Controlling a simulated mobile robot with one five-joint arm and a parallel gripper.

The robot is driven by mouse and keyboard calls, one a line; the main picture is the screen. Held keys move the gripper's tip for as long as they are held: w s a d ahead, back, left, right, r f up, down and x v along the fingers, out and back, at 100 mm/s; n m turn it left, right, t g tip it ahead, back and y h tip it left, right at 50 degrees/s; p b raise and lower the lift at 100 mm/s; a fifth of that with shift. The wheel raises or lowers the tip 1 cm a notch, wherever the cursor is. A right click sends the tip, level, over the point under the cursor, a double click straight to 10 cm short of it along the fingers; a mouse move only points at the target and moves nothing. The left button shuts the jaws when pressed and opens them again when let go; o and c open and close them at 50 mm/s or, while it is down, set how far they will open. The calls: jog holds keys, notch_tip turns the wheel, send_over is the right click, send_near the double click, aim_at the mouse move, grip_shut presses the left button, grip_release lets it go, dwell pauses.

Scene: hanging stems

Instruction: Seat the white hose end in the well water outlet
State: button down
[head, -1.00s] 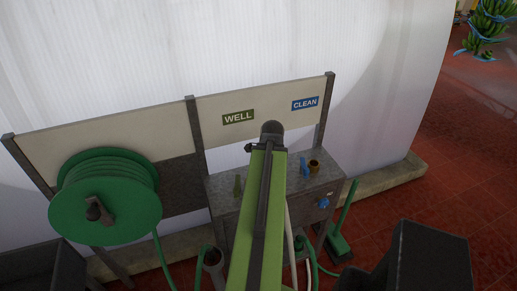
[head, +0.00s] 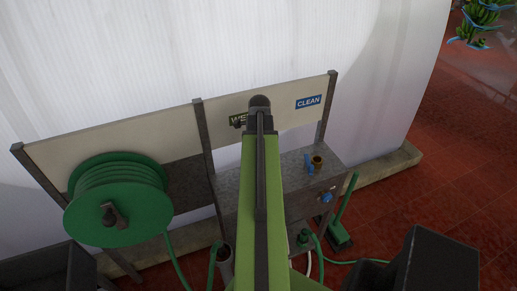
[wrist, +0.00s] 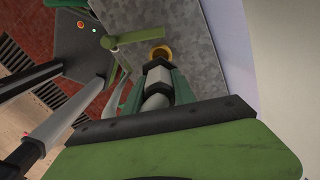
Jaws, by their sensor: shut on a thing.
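In the wrist view my gripper (wrist: 157,92) is shut on the white hose end (wrist: 155,103), which has a pale grey collar and a dark tip. The tip points at the brass well water outlet (wrist: 161,50) on the grey metal top, beside a green lever (wrist: 140,37). The tip is very close to the brass mouth and overlaps its near rim in the picture; I cannot tell whether they touch. In the head view my green arm hides the gripper, the hose end and the well outlet, and partly covers the WELL sign (head: 238,120).
A green hose reel (head: 117,200) stands left. Green hoses hang below the metal bench (head: 325,180).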

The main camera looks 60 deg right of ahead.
jog(key=shift+w+r, duration=0.1)
jog(key=shift+w, duration=0.15)
jog(key=shift+f+b, duration=2.45)
jog(key=shift+b, duration=0.05)
jog(key=shift+f, duration=0.15)
jog(key=shift+f+b, duration=2.4)
jog(key=shift+b, duration=0.15)
jog(key=shift+f+b, duration=0.3)
jog(key=c, duration=0.9)
grip_release()
jog(key=shift+c, duration=0.2)
jog(key=shift+r, duration=0.1)
